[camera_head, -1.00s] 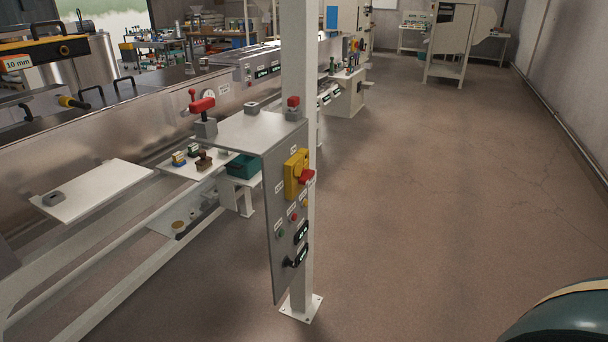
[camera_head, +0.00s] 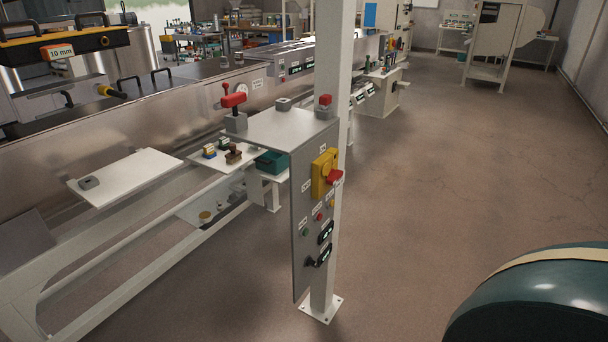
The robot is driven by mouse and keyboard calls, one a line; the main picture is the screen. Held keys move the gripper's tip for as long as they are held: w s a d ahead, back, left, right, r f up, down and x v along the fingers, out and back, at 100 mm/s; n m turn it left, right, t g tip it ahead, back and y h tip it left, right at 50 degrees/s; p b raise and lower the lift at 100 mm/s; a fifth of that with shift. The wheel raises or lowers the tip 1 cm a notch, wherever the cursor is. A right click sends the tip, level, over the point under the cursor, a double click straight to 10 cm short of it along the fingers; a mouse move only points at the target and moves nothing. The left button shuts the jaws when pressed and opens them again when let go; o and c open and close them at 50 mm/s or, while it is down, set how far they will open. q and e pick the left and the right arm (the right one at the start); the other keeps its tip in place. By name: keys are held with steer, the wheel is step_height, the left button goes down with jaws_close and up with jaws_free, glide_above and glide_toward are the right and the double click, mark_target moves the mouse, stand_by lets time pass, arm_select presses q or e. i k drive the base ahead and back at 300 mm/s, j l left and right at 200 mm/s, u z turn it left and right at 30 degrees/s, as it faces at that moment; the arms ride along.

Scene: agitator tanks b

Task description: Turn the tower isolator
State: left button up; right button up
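A grey control panel (camera_head: 299,220) is fixed to a white post in the middle of the head view. A yellow isolator body (camera_head: 322,172) with a red handle (camera_head: 335,178) sits on the upper part of the panel face, which is seen at a steep angle. Below it are a red button (camera_head: 318,216), a green button (camera_head: 306,232) and two dark displays. I cannot tell whether this isolator is the tower one. Neither of my grippers is in view.
The white post (camera_head: 338,130) stands on a floor plate (camera_head: 321,308). A long steel tank (camera_head: 100,150) with white shelves runs along the left. Open brown floor (camera_head: 450,180) lies to the right, with a pale machine (camera_head: 497,45) at the back.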

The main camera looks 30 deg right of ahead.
mark_target(332, 176)
steer(key=l+u, duration=0.25)
steer(key=l, duration=0.3)
steer(key=l+u, duration=0.3)
steer(key=l, duration=0.2)
steer(key=k+l, duration=0.1)
steer(key=l, duration=0.35)
steer(key=l+u, duration=0.1)
steer(key=l, duration=0.35)
steer(key=k+l+u, duration=0.1)
steer(key=l, duration=0.35)
steer(key=k+l, duration=0.15)
steer(key=l, duration=0.25)
steer(key=k+l+u, duration=0.1)
steer(key=l, duration=0.35)
